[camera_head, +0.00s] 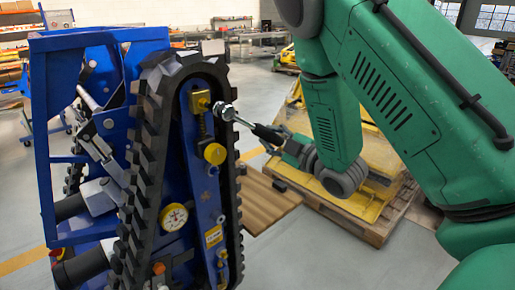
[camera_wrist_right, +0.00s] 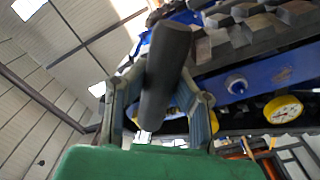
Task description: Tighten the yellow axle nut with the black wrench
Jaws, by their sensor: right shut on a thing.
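The blue tracked carrier (camera_head: 205,205) stands at left centre in the head view. Near the top of its side plate is a small yellow nut-like part (camera_head: 200,101); a larger round yellow cap (camera_head: 214,153) sits below it. My right gripper (camera_head: 284,142) is shut on the dark handle of the wrench (camera_head: 262,131). The wrench points up and left, its shiny head beside the small yellow part; I cannot tell whether they touch. In the right wrist view the black wrench handle (camera_wrist_right: 165,75) lies between both fingers and hides part of the yellow behind it. My left gripper is not in view.
A black track (camera_head: 150,150) with raised lugs surrounds the side plate, close to the wrench. A yellow-topped wooden pallet (camera_head: 375,222) stands behind my right arm. The grey floor at front centre is clear.

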